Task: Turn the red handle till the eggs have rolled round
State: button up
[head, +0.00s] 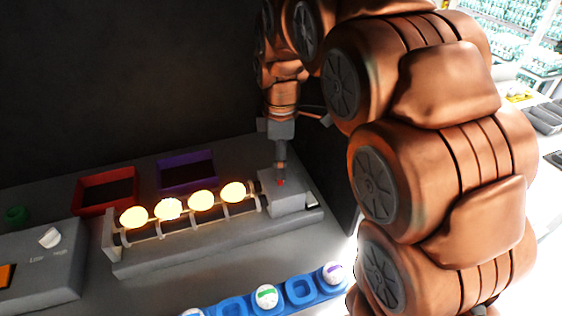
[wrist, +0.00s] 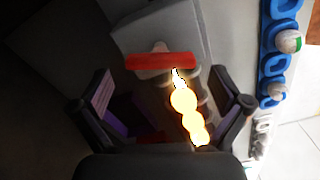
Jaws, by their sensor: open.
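The red handle (wrist: 160,61) lies as a bar across the top of the grey end block in the wrist view. In the head view only a bit of the handle (head: 281,183) shows under my gripper (head: 281,160). In the wrist view my gripper (wrist: 166,90) is open, its two fingers apart, with the handle beyond the tips and nothing held between them. Several eggs (head: 201,200) glow yellow-white in a row on the roller rack (head: 180,226), left of the block (head: 289,201). The glowing eggs (wrist: 184,101) also show between the fingers in the wrist view.
A red tray (head: 84,204) and a purple tray (head: 163,185) sit behind the rack. A blue egg strip (head: 238,310) holding marked eggs lies in front. A grey box with a white knob (head: 50,237) stands at left. A dark wall rises behind.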

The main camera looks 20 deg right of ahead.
jog(key=shift+f, duration=1.1)
jog(key=c, duration=1)
